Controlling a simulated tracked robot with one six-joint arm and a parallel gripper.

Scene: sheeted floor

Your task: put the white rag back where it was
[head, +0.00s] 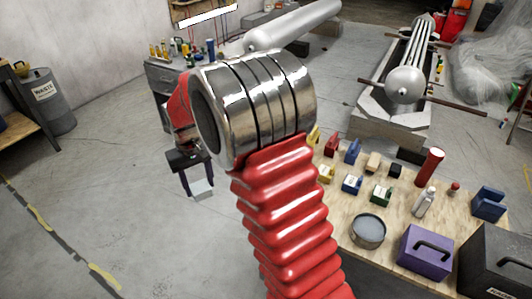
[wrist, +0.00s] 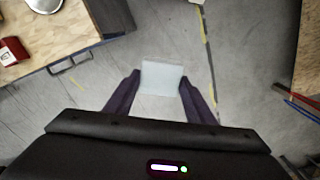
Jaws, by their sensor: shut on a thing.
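The white rag (wrist: 163,77) is a small pale, flat-looking piece between the two dark fingers of my gripper (wrist: 160,90) in the wrist view. In the head view my gripper (head: 198,185) hangs past the end of my red arm, fingers down, with the rag (head: 201,190) between them. The gripper is shut on the rag. It is held over bare floor, to the left of the wooden table (head: 335,205), and not over the table top.
The table carries several small coloured blocks, a round tin (head: 368,231), a purple toolbox (head: 425,253) and a red cylinder (head: 430,167). A grey waste bin (head: 48,105) stands at the left. A cluttered grey cabinet (head: 163,80) is behind. The floor at left is clear.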

